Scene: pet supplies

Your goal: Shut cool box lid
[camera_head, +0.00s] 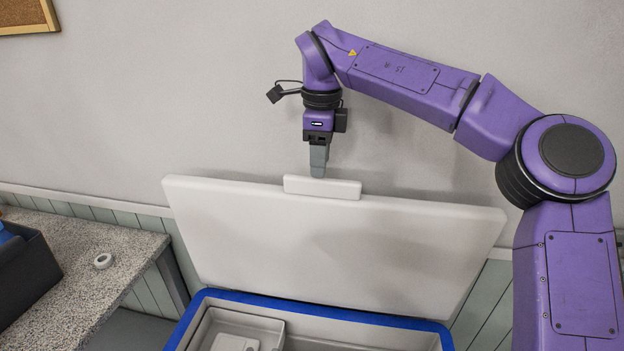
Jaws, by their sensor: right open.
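The cool box (300,308) stands at the bottom middle, with a blue rim and a pale inside. Its white lid (330,240) is raised and leans back towards the wall. A white handle block (322,187) sits on the lid's top edge. My right gripper (318,172) points down at the top edge, right by the handle block. It is open, holding nothing I can see. I cannot tell whether it touches the block or is just behind it. My left gripper is not in view.
A speckled counter (70,290) stands at the left, with a white ring (103,261) and a dark bin (25,270) on it. A grey wall (180,90) is close behind the lid. A pale tray (235,325) sits inside the box.

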